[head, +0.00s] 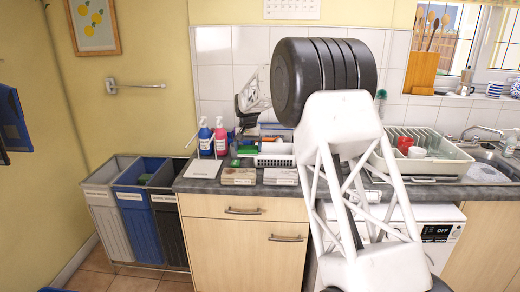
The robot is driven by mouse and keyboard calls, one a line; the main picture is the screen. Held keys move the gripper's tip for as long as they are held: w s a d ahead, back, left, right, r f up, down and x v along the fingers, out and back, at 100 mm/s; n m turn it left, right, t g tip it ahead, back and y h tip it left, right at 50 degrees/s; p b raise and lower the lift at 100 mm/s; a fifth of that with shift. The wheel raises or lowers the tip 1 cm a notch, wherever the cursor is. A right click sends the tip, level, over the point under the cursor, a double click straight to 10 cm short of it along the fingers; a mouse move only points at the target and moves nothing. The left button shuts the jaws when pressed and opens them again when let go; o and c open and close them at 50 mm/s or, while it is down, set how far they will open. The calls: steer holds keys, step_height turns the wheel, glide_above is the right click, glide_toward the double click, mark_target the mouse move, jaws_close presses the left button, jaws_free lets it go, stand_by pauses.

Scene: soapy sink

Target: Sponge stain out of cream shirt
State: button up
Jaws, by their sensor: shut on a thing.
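My arm rises through the middle of the view and bends away over the counter. The dark end of my arm, with my gripper (247,120), shows small above the back left of the counter. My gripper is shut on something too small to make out. A small green thing (246,150), possibly a sponge, shows just below it; I cannot tell whether they touch. I cannot make out the cream shirt or its stain. My arm hides part of the counter.
Blue and pink soap bottles (204,134) stand at the counter's left. Flat boxes (238,176) lie along the front edge. A dish rack (440,160) with a red item stands left of the sink (499,163). Bins (136,205) stand left of the cabinet.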

mark_target(239, 172)
steer(key=s+a, duration=0.1)
steer(key=a, duration=1)
steer(key=shift+a, duration=0.2)
steer(key=shift+s, duration=0.1)
steer(key=shift+f, duration=0.15)
steer(key=shift+f, duration=3.6)
steer(key=shift+d+f, duration=0.35)
steer(key=shift+d, duration=3.2)
steer(key=shift+a, duration=3.65)
step_height(239, 172, up, 8)
steer(key=shift+d, duration=0.2)
